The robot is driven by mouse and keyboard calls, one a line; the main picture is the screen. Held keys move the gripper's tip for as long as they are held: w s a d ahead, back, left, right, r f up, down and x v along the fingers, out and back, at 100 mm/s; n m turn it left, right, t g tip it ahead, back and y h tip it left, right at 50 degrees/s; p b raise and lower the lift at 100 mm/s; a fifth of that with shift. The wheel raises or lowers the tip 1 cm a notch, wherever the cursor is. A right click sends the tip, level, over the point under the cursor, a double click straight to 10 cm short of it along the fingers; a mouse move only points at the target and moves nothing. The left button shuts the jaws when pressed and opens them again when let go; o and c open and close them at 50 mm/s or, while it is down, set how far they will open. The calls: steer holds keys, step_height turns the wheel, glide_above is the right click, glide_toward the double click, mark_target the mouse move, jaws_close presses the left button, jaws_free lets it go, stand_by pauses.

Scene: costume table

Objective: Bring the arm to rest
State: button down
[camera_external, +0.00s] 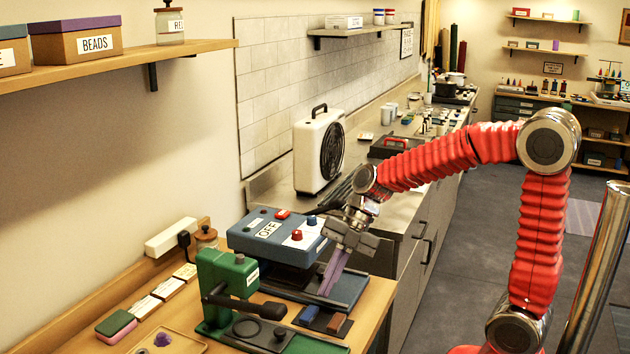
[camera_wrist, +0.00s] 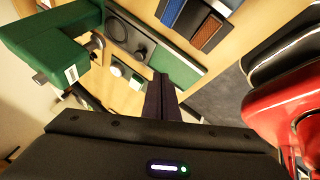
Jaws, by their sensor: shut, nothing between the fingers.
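My red arm (camera_external: 540,225) is bent up and over. It reaches left to the wooden table. My gripper (camera_external: 330,280) points down with its purple-grey fingers together and empty. In the outside view it appears over or in front of a blue machine with a dark tray (camera_external: 345,292); I cannot tell whether it touches the tray. In the wrist view the dark fingers (camera_wrist: 161,98) show shut, with the green press's base beyond them.
The blue machine marked OFF (camera_external: 275,237) and a green press (camera_external: 225,285) with a black lever stand close by. Blue and brown blocks (camera_external: 309,314) lie near the table's front edge. A white fan heater (camera_external: 320,150) stands behind on the counter. The grey floor (camera_external: 440,260) at right is open.

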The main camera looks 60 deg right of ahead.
steer(key=shift+s+d+r, duration=0.2)
steer(key=shift+d+r, duration=0.15)
steer(key=shift+r, duration=0.2)
